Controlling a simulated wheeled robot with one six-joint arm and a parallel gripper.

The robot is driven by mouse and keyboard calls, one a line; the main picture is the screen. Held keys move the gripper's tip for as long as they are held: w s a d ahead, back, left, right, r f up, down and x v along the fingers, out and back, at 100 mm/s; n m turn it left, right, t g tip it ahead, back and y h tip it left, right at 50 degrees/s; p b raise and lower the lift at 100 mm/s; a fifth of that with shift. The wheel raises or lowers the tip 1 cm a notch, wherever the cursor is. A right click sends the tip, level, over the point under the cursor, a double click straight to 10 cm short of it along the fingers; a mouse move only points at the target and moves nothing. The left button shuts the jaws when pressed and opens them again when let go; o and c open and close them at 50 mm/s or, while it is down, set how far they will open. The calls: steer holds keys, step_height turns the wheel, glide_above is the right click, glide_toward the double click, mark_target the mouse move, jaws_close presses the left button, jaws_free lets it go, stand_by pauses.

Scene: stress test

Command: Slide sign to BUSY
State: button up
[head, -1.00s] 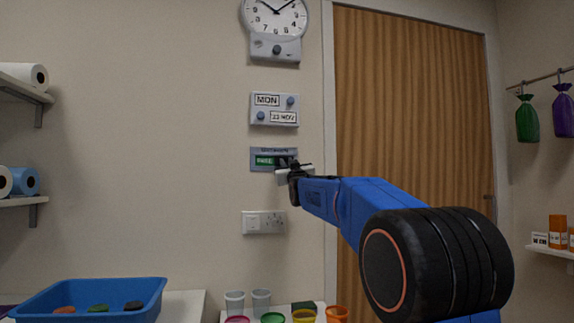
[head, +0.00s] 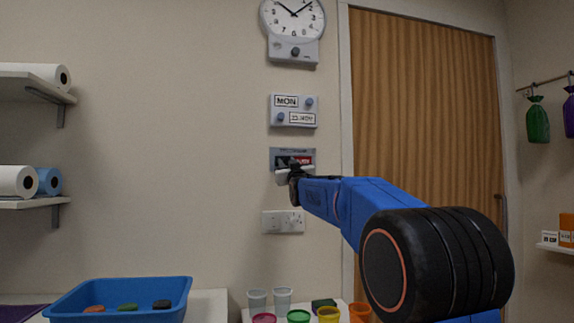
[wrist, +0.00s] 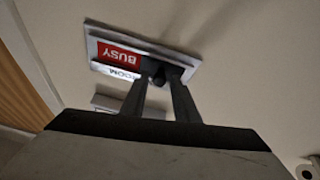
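The sign (head: 278,154) is a grey plate on the wall, left of the door. Its window shows a red panel (head: 307,160) at the right. In the wrist view the sign (wrist: 185,63) appears upside down, and its red panel (wrist: 120,55) reads BUSY. A dark slider knob (wrist: 158,78) stands out beside the red panel. My gripper (wrist: 157,83) is at the sign, with one finger on each side of the knob and little or no gap visible. In the head view my gripper (head: 293,170) covers the sign's lower left part.
A calendar panel (head: 294,111) and a clock (head: 293,17) hang above the sign. A socket plate (head: 283,222) is below it. A wooden door (head: 425,110) is to the right. A blue tray (head: 120,297) and several cups stand low in front.

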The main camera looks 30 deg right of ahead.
steer(key=shift+o, duration=0.3)
steer(key=v, duration=1.7)
steer(key=shift+s, duration=0.25)
steer(key=shift+f, duration=0.1)
steer(key=s+a+f+g+y, duration=0.1)
steer(key=s+a+f+g, duration=0.2)
steer(key=f, duration=0.5)
steer(key=s+a+f+g+y, duration=0.2)
steer(key=s+a+f, duration=0.15)
steer(key=f, duration=0.35)
steer(key=s+a+f+g+y, duration=0.1)
steer(key=s+a+f+g, duration=0.3)
steer(key=s+f, duration=0.6)
steer(key=s+a+f+g+y, duration=0.1)
steer(key=s+a+f+g, duration=0.2)
steer(key=s+f, duration=0.7)
steer(key=s+a+f+n+g+y, duration=0.1)
steer(key=s+a+f+g, duration=0.3)
steer(key=s+f, duration=0.6)
step_height(320, 180, down, 5)
steer(key=shift+s+a+r+g, duration=0.2)
steer(key=shift+a+g, duration=0.1)
steer(key=shift+g, duration=0.1)
